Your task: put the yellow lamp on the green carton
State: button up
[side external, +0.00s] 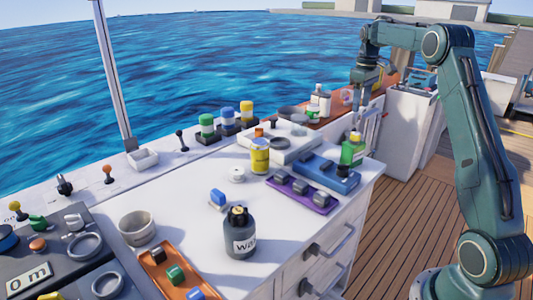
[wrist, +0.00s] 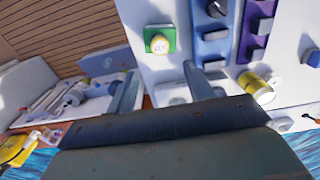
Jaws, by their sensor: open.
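A green carton (side external: 352,154) with a pale label stands near the right edge of the white counter. A small yellow round piece tops it; I cannot tell whether this is a cap or the yellow lamp. The green carton also shows from above in the wrist view (wrist: 168,50). A yellow lamp-like cylinder (side external: 246,107) with a dark base stands at the back of the counter, beside similar blue and green ones. My gripper (side external: 362,104) is open and empty, raised beyond the carton. In the wrist view its fingers (wrist: 162,88) are spread, with nothing held between them.
A blue tray (side external: 345,184) and a purple tray (side external: 323,207) lie beside the carton. A yellow can (side external: 260,160) stands near a white panel. A dark bottle (side external: 239,241) and an orange tray (side external: 150,267) are in front.

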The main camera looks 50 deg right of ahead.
jog(key=shift+r, duration=0.3)
dwell(0.4)
jog(key=s+a+r+t, duration=0.1)
jog(key=s+a+r, duration=0.2)
jog(key=a, duration=0.5)
jog(key=s+a+r+t+h, duration=0.1)
jog(key=s+a+r, duration=0.15)
jog(key=a, duration=0.45)
jog(key=s+a+r+t, duration=0.15)
jog(key=a+r, duration=0.25)
jog(key=a, duration=0.4)
jog(key=s+a+f+t, duration=0.1)
jog(key=s+a+f, duration=0.2)
jog(key=s+a, duration=0.3)
jog(key=s+a+f+t+y, duration=0.1)
jog(key=s+a+f, duration=0.3)
jog(key=s+a, duration=0.3)
jog(key=s, duration=0.5)
jog(key=shift+f, duration=0.15)
